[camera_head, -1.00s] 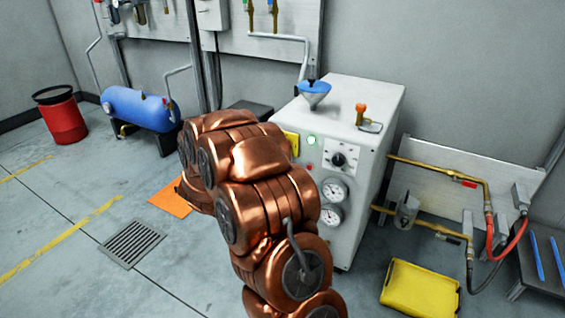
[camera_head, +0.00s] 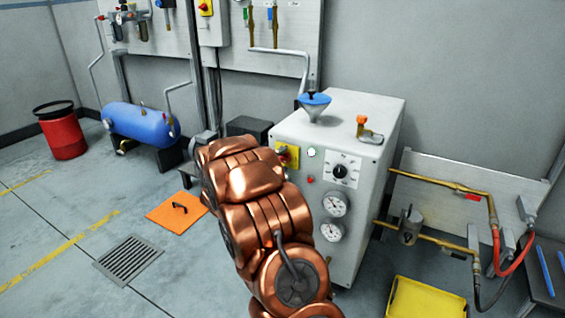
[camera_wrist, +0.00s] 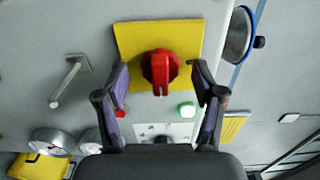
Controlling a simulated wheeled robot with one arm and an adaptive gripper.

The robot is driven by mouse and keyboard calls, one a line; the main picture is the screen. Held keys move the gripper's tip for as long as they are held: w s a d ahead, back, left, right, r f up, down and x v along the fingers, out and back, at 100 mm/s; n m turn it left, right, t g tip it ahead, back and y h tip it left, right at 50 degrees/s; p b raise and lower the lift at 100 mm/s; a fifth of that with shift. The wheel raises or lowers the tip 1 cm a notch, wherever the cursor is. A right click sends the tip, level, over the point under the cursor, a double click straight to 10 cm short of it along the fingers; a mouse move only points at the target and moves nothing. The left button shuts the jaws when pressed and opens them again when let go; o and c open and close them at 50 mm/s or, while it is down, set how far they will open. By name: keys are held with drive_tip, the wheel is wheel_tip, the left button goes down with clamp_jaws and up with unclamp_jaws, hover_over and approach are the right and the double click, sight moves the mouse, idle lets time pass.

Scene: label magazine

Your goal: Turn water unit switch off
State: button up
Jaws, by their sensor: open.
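The water unit (camera_head: 358,108) is a white cabinet against the wall. Its switch is a red rotary knob (camera_wrist: 160,68) on a yellow plate (camera_wrist: 128,40), seen from close up in the wrist view. The knob's grip ridge runs up and down in that picture. In the head view the yellow plate (camera_head: 290,156) shows at the cabinet's front, just past my arm. My gripper (camera_wrist: 162,78) is open, with one finger on each side of the red knob. Whether the fingers touch the knob cannot be told. My arm hides the gripper in the head view.
A lit green lamp (camera_wrist: 187,110), a red lamp (camera_head: 310,180), a dial (camera_head: 340,171) and gauges (camera_head: 334,203) sit near the switch. A blue funnel (camera_head: 314,104) stands on top. Brass pipes (camera_head: 437,186) and a yellow bin (camera_head: 426,297) are at right. Floor at left is mostly clear.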

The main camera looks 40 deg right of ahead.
drive_tip(key=shift+d, duration=0.3)
drive_tip(key=c, duration=1.1)
drive_tip(key=shift+c, duration=0.2)
